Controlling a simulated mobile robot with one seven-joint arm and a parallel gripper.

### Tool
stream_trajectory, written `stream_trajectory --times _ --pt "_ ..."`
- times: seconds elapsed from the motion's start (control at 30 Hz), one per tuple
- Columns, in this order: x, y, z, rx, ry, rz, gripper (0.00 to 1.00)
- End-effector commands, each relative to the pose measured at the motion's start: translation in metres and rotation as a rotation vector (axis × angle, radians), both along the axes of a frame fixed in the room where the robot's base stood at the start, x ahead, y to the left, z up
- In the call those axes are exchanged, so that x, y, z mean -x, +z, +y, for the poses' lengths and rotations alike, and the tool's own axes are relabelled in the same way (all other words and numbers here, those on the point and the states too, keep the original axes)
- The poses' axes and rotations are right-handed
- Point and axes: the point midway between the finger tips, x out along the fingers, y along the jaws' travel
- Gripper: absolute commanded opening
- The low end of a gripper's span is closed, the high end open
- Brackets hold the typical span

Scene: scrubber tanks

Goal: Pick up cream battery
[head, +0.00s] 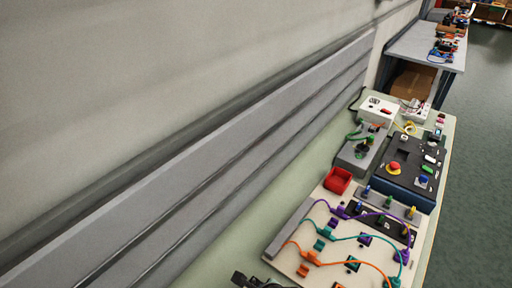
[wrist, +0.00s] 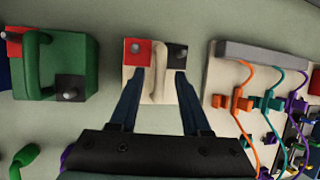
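The cream battery (wrist: 140,87) is in the upper middle of the wrist view. It has a red terminal block at its left, a black one at its right, and a cream handle (wrist: 159,62) between them. My gripper (wrist: 160,74) is open, with its two dark blue fingers reaching over the battery, one on each side of the handle. Gaps show between the fingers and the handle; I cannot tell the height between them. The fingers and the gripper body cover part of the battery. I cannot make out the battery in the head view.
A green battery (wrist: 85,75) stands to the left. A cream board with orange, teal and purple cables (wrist: 221,78) lies close on the right.

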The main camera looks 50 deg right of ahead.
Motion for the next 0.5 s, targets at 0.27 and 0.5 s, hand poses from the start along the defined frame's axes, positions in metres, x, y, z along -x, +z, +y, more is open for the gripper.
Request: stream_trajectory --times 0.27,0.5 --pt "0.0003 0.0001 0.0002 0.000 0.000 0.000 0.00" --pt "0.0004 0.0000 0.0003 -0.001 0.000 0.000 0.00"
